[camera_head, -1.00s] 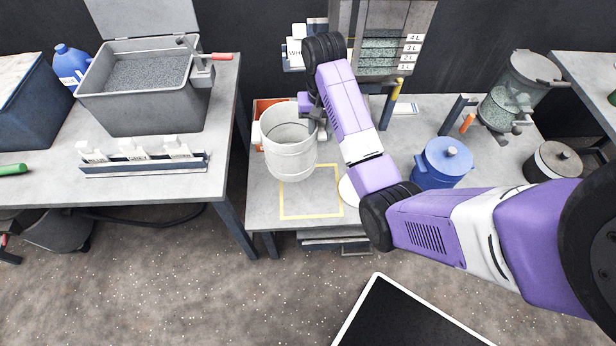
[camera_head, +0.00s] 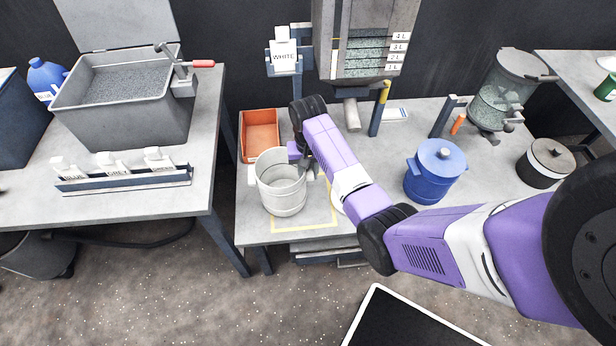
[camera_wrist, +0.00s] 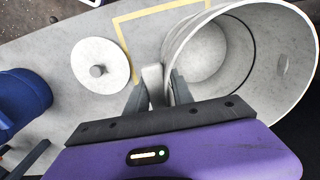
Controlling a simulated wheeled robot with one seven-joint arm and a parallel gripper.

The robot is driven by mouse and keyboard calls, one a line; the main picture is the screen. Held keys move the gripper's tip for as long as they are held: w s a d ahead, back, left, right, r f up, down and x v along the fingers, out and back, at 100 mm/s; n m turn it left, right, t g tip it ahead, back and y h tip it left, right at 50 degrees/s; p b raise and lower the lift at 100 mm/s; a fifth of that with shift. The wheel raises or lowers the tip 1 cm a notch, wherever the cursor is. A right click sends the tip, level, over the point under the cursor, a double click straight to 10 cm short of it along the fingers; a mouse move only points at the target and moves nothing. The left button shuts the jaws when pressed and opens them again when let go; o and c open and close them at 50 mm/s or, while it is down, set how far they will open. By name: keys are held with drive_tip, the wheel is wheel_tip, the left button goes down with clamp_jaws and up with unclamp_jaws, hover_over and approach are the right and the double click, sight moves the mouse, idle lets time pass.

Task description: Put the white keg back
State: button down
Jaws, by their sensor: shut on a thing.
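The white keg (camera_head: 282,190) is upright and lidless, at the front left of the middle table. It overlaps the yellow square outline (camera_head: 290,228); I cannot tell whether its base touches the table or hangs just above. My gripper (camera_head: 306,166) is at the keg's right side. In the wrist view my gripper (camera_wrist: 157,88) is shut on a handle at the side of the keg (camera_wrist: 205,52), whose open, empty inside shows. A round white lid (camera_wrist: 92,50) with a knob lies flat on the table; in the head view my arm mostly hides it.
An orange tray (camera_head: 260,132) sits behind the keg. A stand labelled WHITE (camera_head: 285,57) and the screen machine (camera_head: 366,45) rise at the back. A lidded blue keg (camera_head: 434,174) and a black pot (camera_head: 545,164) stand to the right. The left table (camera_head: 110,200) holds a gravel bin (camera_head: 125,110).

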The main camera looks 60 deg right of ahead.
drive_tip(key=shift+f, duration=1.3)
drive_tip(key=c, duration=1.1)
unclamp_jaws()
wheel_tip(320, 180, up, 12)
drive_tip(key=shift+r+p, duration=0.15)
drive_tip(key=shift+p, duration=0.2)
drive_tip(key=shift+w, duration=0.1)
